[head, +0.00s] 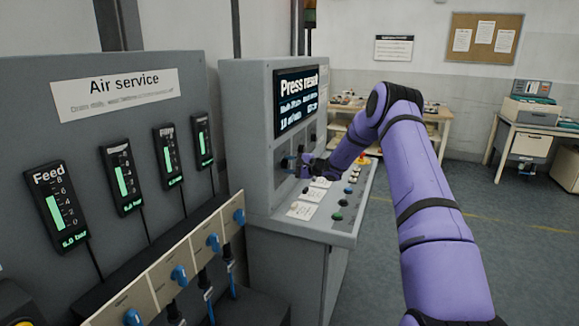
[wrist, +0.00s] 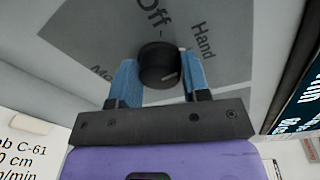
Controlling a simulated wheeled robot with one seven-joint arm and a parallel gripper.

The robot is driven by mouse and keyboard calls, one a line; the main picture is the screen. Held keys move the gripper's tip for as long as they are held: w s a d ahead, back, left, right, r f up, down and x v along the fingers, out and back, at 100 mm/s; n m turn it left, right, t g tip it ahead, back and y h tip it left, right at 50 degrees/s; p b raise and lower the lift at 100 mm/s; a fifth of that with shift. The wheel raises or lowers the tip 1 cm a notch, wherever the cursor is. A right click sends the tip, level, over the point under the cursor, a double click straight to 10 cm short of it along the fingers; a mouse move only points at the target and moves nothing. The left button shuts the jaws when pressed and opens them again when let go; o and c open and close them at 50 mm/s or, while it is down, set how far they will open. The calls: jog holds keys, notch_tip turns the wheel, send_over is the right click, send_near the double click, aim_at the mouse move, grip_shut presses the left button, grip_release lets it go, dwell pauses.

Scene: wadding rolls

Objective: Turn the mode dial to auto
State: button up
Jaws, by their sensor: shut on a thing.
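The mode dial (wrist: 158,65) is a round black knob on a grey plate (wrist: 100,38) in the wrist view. The plate reads "Off" above the knob and "Hand" to its right; a partly hidden word starting with "M" is at lower left. No "Auto" label is visible. A short pale mark shows on the knob's lower right face. My gripper (wrist: 160,78) has its two blue fingers on either side of the knob, shut on it. In the head view my gripper (head: 298,165) is at the front of the grey press cabinet (head: 250,130); the dial is hard to make out there.
A "Press reset" screen (head: 297,100) is above my gripper. A sloped panel (head: 325,225) with buttons and cards lies below it. At left, an air service board (head: 60,110) has several gauges and blue valves. Open floor (head: 530,250) lies at right.

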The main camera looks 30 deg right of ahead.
jog(key=m, duration=0.5)
jog(key=shift+d+m+g+y, duration=0.1)
jog(key=shift+m+g+y, duration=0.2)
jog(key=shift+m+g, duration=0.1)
jog(key=m, duration=0.6)
jog(key=shift+w+d+y, duration=0.1)
jog(key=shift+y, duration=0.3)
jog(key=o, duration=0.9)
jog(key=v, duration=1)
jog(key=shift+s+d+r, duration=0.15)
jog(key=shift+s+d, duration=0.1)
